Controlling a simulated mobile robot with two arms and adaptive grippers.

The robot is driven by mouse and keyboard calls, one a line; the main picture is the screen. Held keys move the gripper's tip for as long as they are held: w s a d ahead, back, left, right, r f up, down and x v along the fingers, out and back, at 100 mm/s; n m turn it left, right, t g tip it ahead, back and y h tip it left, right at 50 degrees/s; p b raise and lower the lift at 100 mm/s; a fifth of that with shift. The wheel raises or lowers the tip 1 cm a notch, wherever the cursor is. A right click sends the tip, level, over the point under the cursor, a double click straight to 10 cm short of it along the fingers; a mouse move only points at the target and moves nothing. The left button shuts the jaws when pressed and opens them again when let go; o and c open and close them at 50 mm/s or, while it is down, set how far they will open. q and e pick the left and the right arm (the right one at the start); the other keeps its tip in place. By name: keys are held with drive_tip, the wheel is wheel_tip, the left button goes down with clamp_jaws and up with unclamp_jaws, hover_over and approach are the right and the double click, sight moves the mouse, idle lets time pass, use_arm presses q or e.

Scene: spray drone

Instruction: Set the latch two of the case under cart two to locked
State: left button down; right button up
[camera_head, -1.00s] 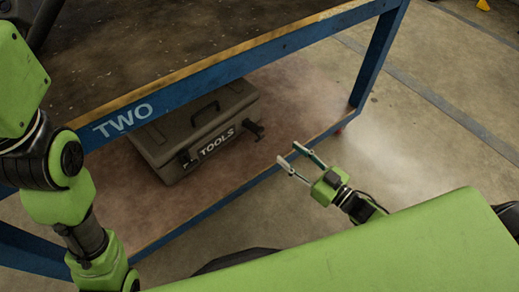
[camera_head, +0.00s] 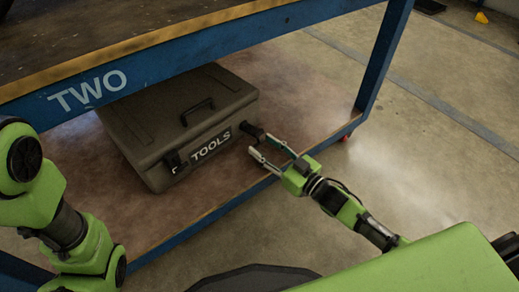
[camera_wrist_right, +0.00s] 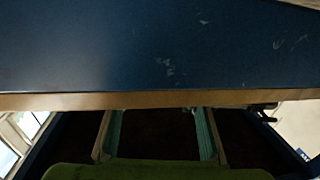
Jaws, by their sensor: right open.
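The dark grey tool case (camera_head: 150,115), marked TOOLS, sits closed on the lower shelf of cart two (camera_head: 85,92). One black latch (camera_head: 173,160) is at the left of its front face. The other latch (camera_head: 252,131) is at the right end and sticks outward. I cannot tell which is latch two. My right gripper (camera_head: 260,145) is open, its fingertips close to the right-end latch; contact is unclear. In the right wrist view its two fingers (camera_wrist_right: 155,118) are apart with nothing visible between them. My left arm shows at left, but its gripper is out of view.
The cart's blue upper beam (camera_head: 200,55) overhangs the case. The lower shelf's front rail (camera_head: 205,218) runs below my right gripper. A blue leg (camera_head: 384,55) stands to the right. Concrete floor (camera_head: 440,150) is open at right. A blue beam (camera_wrist_right: 150,50) fills the upper right wrist view.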

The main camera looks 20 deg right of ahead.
drive_tip(key=shift+b+x, duration=0.4)
drive_tip(key=shift+x, duration=0.85)
